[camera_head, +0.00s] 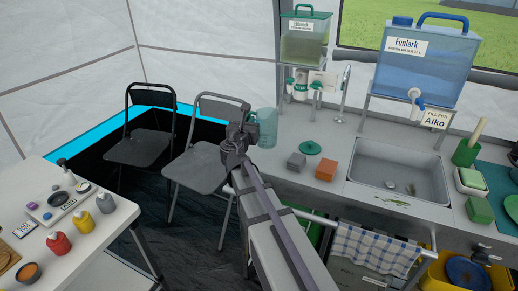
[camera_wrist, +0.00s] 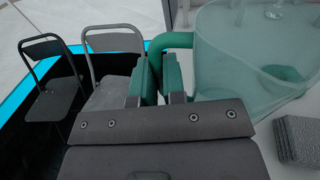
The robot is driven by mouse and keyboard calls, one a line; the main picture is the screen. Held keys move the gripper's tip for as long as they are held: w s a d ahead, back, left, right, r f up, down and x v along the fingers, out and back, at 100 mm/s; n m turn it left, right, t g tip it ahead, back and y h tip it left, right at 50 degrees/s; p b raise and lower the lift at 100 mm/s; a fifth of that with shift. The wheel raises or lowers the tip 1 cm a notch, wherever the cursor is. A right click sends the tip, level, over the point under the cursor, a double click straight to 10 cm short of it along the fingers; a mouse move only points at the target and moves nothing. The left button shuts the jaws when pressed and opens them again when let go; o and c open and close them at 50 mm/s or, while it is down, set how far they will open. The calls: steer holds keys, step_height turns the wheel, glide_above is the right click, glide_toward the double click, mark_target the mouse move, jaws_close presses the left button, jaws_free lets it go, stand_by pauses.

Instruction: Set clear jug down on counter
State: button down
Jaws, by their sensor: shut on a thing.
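The clear jug (camera_head: 267,127) is a see-through, green-tinted jug at the left end of the counter (camera_head: 330,140). It fills the upper right of the wrist view (camera_wrist: 250,60), with its green handle (camera_wrist: 178,40) on its left side. My gripper (camera_head: 241,128) is shut on that handle; its two fingers (camera_wrist: 159,85) stand either side of it. The jug looks upright and empty. Its base is partly hidden, and I cannot tell whether it touches the counter.
A grey block (camera_head: 296,161), an orange block (camera_head: 327,170) and a green lid (camera_head: 310,147) lie on the counter right of the jug. A sink (camera_head: 398,170) is further right. The green-lidded dispenser (camera_head: 303,40) stands behind. Two folding chairs (camera_head: 150,130) are left, beyond the counter's edge.

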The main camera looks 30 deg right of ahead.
step_height(320, 180, down, 5)
steer(key=b, duration=0.4)
steer(key=shift+f, duration=0.15)
steer(key=shift+r+p, duration=0.3)
steer(key=shift+p, duration=0.05)
steer(key=shift+f, duration=0.25)
steer(key=c, duration=1.2)
jaws_free()
steer(key=shift+r, duration=0.1)
steer(key=shift+r, duration=0.25)
steer(key=v, duration=1.2)
